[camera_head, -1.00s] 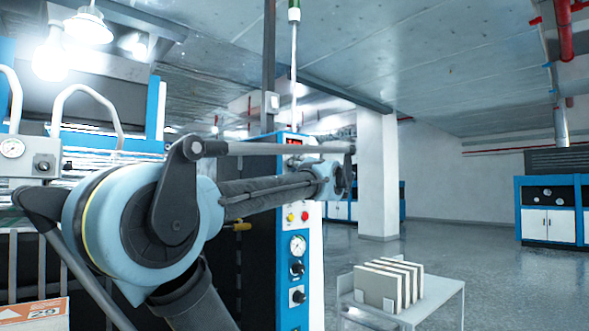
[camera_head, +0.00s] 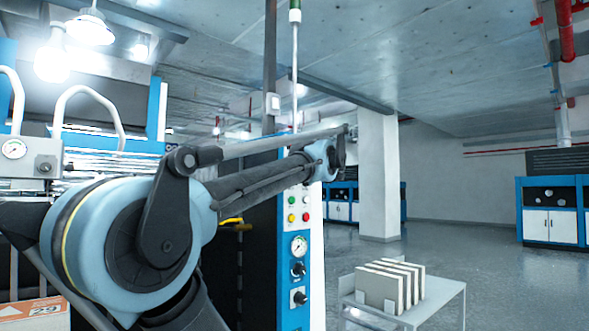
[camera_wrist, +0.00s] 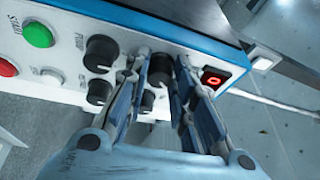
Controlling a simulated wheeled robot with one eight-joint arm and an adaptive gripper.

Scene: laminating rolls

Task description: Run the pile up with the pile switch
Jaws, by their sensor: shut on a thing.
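In the wrist view my gripper (camera_wrist: 163,62) has its two fingers on either side of a black rotary knob (camera_wrist: 160,71) and is shut on it. The knob sits on the white control panel (camera_wrist: 62,17), near its blue edge. Its label is hidden, so I cannot read whether it is the pile switch. I cannot make out the pile.
Other black knobs (camera_wrist: 102,52), a green start button (camera_wrist: 38,34), a red button (camera_wrist: 7,68) and a red-lit switch (camera_wrist: 213,78) sit close by. A small white table (camera_head: 440,300) with upright boards (camera_head: 385,287) stands at the right. Floor beyond is clear.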

